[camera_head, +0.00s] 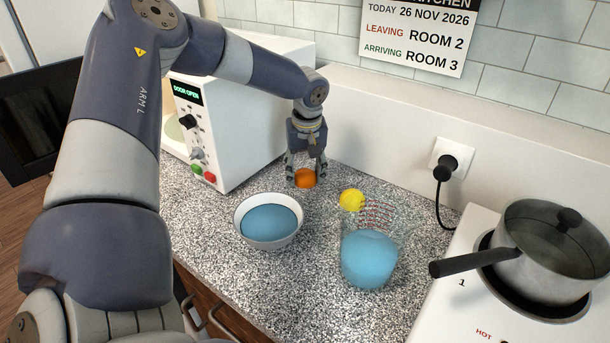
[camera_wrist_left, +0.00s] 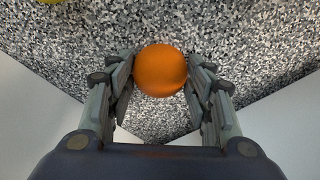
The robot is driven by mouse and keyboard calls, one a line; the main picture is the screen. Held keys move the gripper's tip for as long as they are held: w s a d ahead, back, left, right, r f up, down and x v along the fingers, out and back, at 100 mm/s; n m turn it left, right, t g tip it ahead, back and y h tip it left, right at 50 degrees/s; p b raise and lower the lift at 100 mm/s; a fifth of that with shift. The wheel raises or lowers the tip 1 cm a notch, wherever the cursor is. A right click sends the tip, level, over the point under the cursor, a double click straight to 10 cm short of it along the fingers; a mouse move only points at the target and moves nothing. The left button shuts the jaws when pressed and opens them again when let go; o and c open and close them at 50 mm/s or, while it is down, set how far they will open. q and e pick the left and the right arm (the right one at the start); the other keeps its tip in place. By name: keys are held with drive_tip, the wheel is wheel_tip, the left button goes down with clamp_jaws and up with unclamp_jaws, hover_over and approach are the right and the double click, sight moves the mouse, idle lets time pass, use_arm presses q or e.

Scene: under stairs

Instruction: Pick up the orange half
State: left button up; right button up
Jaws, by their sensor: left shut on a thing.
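The orange half (camera_head: 306,178) is at the back of the speckled counter, between the fingers of my left gripper (camera_head: 306,170). In the left wrist view it shows as a round orange dome (camera_wrist_left: 161,70), with a finger of the left gripper (camera_wrist_left: 160,85) close on each side. The left gripper points down and is shut on the orange half. Whether the orange half rests on the counter or is slightly raised, I cannot tell. My right gripper is not in view.
A white bowl (camera_head: 240,226) and a clear measuring jug (camera_head: 345,225), both with blue contents, stand in front. A yellow ball-like thing (camera_head: 352,200) is by the jug. An open-door microwave (camera_head: 235,130) stands left; a lidded pot (camera_head: 545,265) sits on the hob at right.

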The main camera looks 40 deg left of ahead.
sight(305, 171)
use_arm(q)
wheel_tip(305, 171, up, 10)
drive_tip(key=shift+b, duration=0.3)
